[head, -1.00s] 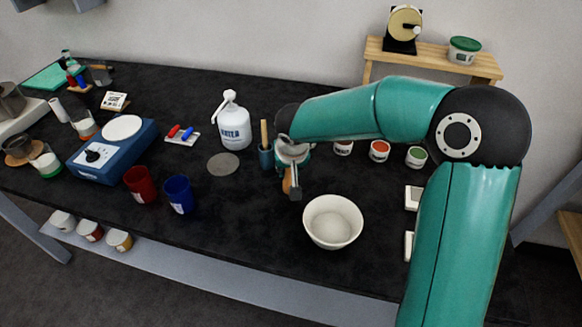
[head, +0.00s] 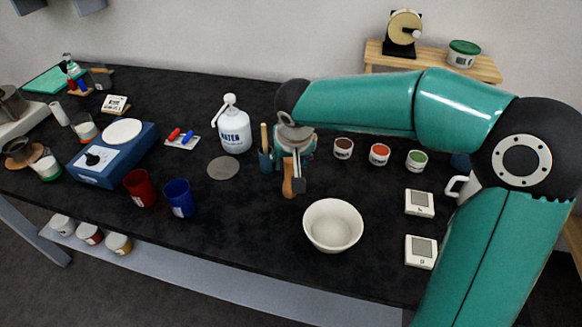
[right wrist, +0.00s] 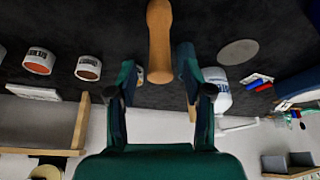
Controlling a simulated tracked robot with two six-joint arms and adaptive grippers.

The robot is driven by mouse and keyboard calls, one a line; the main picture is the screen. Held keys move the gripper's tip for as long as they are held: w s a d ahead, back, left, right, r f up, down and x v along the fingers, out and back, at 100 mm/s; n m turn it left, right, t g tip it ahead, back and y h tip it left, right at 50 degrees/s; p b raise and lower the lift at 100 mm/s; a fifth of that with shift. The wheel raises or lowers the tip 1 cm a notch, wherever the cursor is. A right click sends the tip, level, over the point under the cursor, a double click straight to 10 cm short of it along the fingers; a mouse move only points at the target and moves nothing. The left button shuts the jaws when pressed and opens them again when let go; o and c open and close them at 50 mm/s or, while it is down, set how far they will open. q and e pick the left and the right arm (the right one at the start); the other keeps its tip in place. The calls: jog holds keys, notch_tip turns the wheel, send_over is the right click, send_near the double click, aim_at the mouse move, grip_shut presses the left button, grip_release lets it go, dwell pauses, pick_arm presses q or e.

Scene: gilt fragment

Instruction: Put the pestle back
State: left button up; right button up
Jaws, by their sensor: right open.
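The wooden pestle (head: 288,180) shows at the tip of my right gripper (head: 294,178), behind the white bowl (head: 333,225) and to its left. In the right wrist view the pestle (right wrist: 160,38) lies between and beyond the two dark green fingers of the gripper (right wrist: 157,68), with a gap visible on each side. The right gripper is open. I cannot tell what the pestle's lower end rests on. The bowl looks empty. My left gripper is not in view.
A blue-green holder (head: 265,161) with a wooden handle stands just left of the gripper. A white water bottle (head: 234,130), a grey disc (head: 223,167) and a blue cup (head: 179,197) are farther left. Small jars (head: 379,154) and white devices (head: 420,251) are to the right.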

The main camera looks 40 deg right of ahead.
jog(key=shift+v, duration=2.35)
